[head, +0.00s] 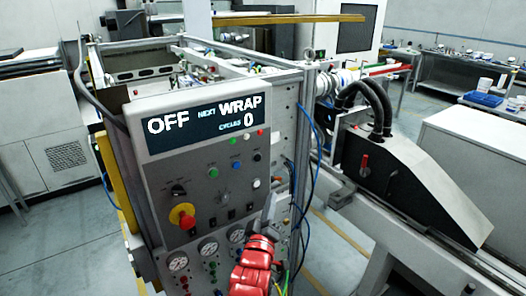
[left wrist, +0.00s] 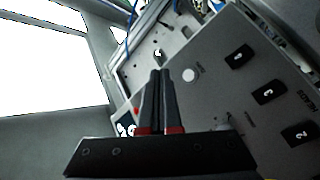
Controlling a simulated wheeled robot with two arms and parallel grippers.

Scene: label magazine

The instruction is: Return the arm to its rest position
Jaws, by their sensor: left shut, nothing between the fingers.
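My left arm (head: 250,268), with red segments, reaches up from the bottom middle of the head view. Its dark grey left gripper (head: 270,207) is in front of the lower right part of the grey control panel (head: 215,180). In the left wrist view the two black fingers of the left gripper (left wrist: 160,72) are together and empty. They point toward the panel face, near a white round button (left wrist: 189,74); whether they touch anything cannot be told. My right gripper is out of view.
The panel carries a display (head: 205,122) reading OFF, NEXT WRAP and CYCLES 0, a red and yellow knob (head: 182,216) and several gauges. Blue cables (head: 309,130) hang at its right. A black sloped machine cover (head: 405,180) stands farther right. Open floor (head: 60,250) lies at left.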

